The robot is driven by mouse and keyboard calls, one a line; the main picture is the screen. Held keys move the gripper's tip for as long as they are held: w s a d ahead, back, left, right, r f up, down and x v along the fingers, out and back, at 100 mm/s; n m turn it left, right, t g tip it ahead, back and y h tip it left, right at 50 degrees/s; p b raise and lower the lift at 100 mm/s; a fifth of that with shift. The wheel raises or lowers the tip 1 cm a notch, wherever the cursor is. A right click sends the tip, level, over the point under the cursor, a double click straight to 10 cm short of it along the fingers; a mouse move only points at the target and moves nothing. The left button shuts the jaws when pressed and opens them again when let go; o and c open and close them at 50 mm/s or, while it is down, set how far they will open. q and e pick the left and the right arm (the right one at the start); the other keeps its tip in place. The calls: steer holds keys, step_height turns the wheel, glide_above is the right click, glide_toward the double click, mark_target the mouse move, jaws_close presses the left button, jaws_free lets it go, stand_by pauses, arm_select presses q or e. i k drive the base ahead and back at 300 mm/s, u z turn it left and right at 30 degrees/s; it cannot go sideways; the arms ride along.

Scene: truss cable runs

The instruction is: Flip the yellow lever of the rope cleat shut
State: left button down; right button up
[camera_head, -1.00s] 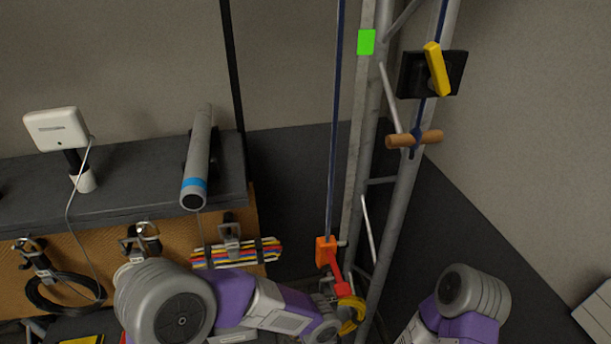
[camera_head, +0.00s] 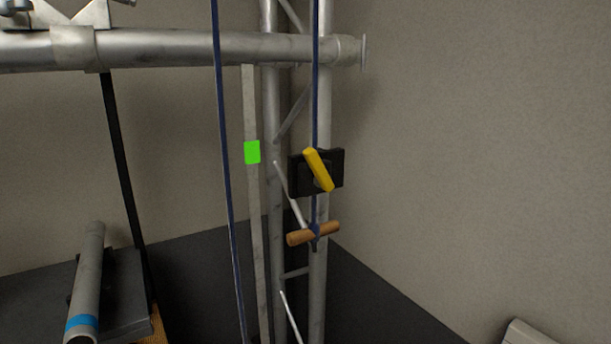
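The yellow lever (camera_head: 318,170) sits on the front of the black rope cleat (camera_head: 336,168), which is fixed to the right upright of the truss. The lever is tilted, its upper end leaning left and its lower end right. The blue rope (camera_head: 315,75) comes down from above to the cleat. Below the cleat, a wooden handle (camera_head: 313,233) hangs on the rope, slightly tilted. Neither of my grippers is in the head view.
The truss upright (camera_head: 318,285) stands in the middle, with a horizontal truss tube (camera_head: 180,47) above. A second blue rope (camera_head: 226,150) and a strip with a green marker (camera_head: 252,152) are to the left. A grey tube (camera_head: 87,285) lies at lower left.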

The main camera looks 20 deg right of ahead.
mark_target(322, 178)
steer(key=u, duration=0.55)
steer(key=k, duration=1.25)
steer(key=z, duration=0.3)
steer(key=i, duration=0.5)
steer(key=u, duration=0.05)
